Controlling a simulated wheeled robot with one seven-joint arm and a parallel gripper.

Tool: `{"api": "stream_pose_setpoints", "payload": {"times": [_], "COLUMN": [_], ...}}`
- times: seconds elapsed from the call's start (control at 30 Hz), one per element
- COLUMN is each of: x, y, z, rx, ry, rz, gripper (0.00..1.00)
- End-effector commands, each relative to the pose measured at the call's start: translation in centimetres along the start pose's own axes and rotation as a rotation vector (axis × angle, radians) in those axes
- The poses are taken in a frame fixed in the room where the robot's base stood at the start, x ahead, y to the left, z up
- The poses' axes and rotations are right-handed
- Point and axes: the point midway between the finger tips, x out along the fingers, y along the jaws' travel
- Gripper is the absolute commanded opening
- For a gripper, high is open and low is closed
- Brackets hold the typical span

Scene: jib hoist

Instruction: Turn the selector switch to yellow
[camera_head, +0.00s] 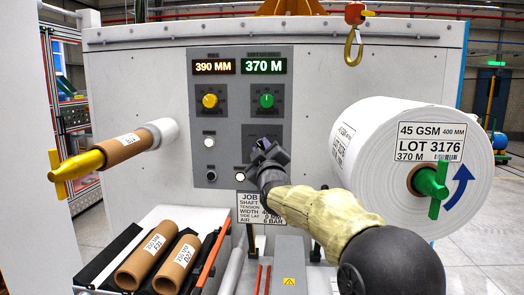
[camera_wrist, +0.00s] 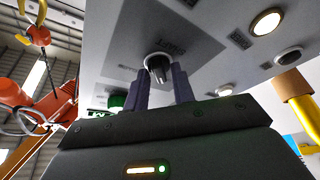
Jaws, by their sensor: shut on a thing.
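The selector switch (camera_wrist: 159,66) is a small dark knob with a metallic front on the grey control panel (camera_head: 286,80). In the wrist view it stands between the two fingers of my gripper (camera_wrist: 160,84), which is shut on it. In the head view my gripper (camera_head: 262,150) reaches the lower right part of the panel and hides the switch. The switch's position marks are too small or hidden to read, so I cannot tell which colour it points to.
Above my gripper are a yellow dial (camera_head: 210,101), a green dial (camera_head: 267,101) and two displays. Buttons (camera_head: 209,142) line the panel's left. A large white roll (camera_head: 375,140) stands close right of my arm. A hoist hook (camera_head: 353,48) hangs above; a yellow-ended shaft (camera_head: 85,165) juts out left.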

Motion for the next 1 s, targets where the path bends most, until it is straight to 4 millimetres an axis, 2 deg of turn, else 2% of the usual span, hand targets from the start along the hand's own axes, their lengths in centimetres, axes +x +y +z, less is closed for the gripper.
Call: {"api": "stream_pose_setpoints", "payload": {"times": [0.37,1.0], "x": [-0.08,0.07], "y": [-0.39,-0.47], "z": [0.11,-0.14], "rx": [0.145,0.678], "ry": [0.001,-0.001], "rz": [0.059,0.279], "gripper": [0.02,0.02]}}
